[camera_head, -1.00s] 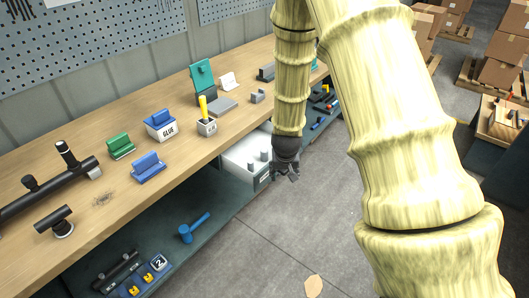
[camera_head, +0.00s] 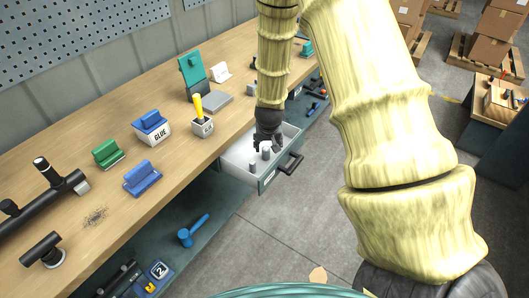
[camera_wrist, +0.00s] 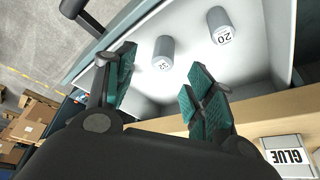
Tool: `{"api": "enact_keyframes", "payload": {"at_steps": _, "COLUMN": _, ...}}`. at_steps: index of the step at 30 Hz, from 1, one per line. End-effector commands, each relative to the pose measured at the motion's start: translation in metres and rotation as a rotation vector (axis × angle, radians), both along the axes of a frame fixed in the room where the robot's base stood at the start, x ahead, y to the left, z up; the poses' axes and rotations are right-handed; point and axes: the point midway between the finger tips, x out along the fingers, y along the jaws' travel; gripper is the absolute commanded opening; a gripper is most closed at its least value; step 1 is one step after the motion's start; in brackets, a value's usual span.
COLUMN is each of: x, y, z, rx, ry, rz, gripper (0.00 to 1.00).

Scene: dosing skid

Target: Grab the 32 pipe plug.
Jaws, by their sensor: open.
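The grey 32 pipe plug (camera_wrist: 163,54) stands in the open white drawer, its label facing me in the wrist view. A second grey plug (camera_wrist: 221,27), marked 20, stands to its right. My gripper (camera_wrist: 160,86) is open and empty, with dark green finger pads. In the wrist view the 32 plug shows beyond the gap between the fingers, not touching them. In the head view my gripper (camera_head: 267,145) is over the drawer (camera_head: 236,162), close to the small grey plugs, whose labels are too small to read there.
The drawer's dark handle (camera_head: 289,165) juts into the aisle. The wooden bench (camera_head: 90,185) holds a GLUE box (camera_head: 158,134), a yellow-handled tool in a holder (camera_head: 201,122), blue and green blocks and black pipes. The floor beside the drawer is clear.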

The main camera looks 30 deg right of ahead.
Motion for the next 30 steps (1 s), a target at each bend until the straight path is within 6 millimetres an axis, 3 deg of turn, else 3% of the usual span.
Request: {"api": "enact_keyframes", "payload": {"at_steps": 30, "x": 0.029, "y": -0.009, "z": -0.063, "rx": -0.001, "ry": -0.002, "rz": 0.002, "gripper": 0.54}}
